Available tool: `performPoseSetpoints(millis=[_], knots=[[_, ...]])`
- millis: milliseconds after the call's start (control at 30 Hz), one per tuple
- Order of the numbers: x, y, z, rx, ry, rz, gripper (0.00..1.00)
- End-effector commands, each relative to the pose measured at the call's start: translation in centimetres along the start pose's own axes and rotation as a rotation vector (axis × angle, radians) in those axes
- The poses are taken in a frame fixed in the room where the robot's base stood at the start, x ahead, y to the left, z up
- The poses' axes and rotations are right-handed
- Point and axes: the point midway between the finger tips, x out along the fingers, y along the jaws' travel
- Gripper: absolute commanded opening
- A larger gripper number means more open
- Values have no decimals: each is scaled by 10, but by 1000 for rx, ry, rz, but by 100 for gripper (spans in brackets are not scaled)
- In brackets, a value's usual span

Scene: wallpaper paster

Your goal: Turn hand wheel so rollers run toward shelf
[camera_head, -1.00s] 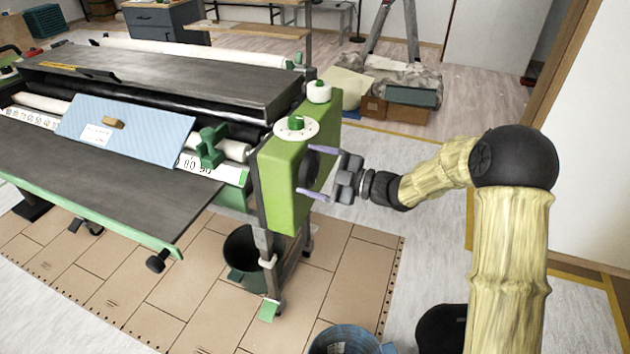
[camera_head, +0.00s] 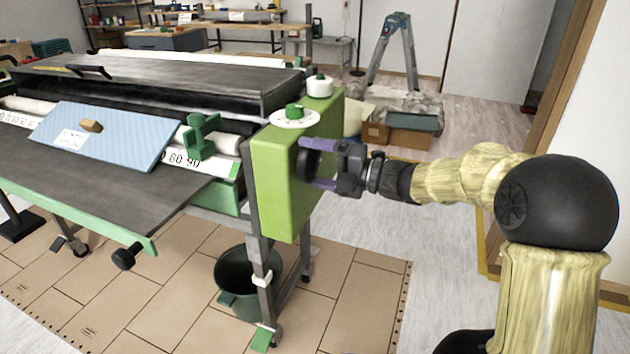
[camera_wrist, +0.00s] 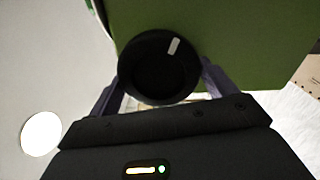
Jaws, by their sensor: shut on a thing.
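The hand wheel (camera_head: 309,163) is a black disc on the right side of the green end housing (camera_head: 275,175) of the pasting machine. In the wrist view the wheel (camera_wrist: 158,75) shows face-on, with a white mark near its upper right edge. My gripper (camera_head: 318,164) reaches in from the right, with its two purple fingers on either side of the wheel. It is shut on the wheel's rim. In the wrist view the fingers (camera_wrist: 160,88) press at the wheel's left and right. The rollers (camera_head: 225,143) lie along the machine, partly hidden by its dark covers.
A blue striped board (camera_head: 105,140) with a wooden block lies on the machine. A dark bucket (camera_head: 240,278) stands under the housing. A stepladder (camera_head: 393,55) and boxes (camera_head: 400,135) stand behind. Bare floor lies right of the machine.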

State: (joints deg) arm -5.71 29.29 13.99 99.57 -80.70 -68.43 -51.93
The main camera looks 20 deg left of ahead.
Motion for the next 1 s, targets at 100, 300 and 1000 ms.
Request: performPoseSetpoints(millis=[100, 300, 1000], knots=[[-1, -11, -1, -115, -2, -6, 61], [-1, -11, 0, -305, -3, -6, 61], [-1, -9, 2, -886, -2, -6, 61]])
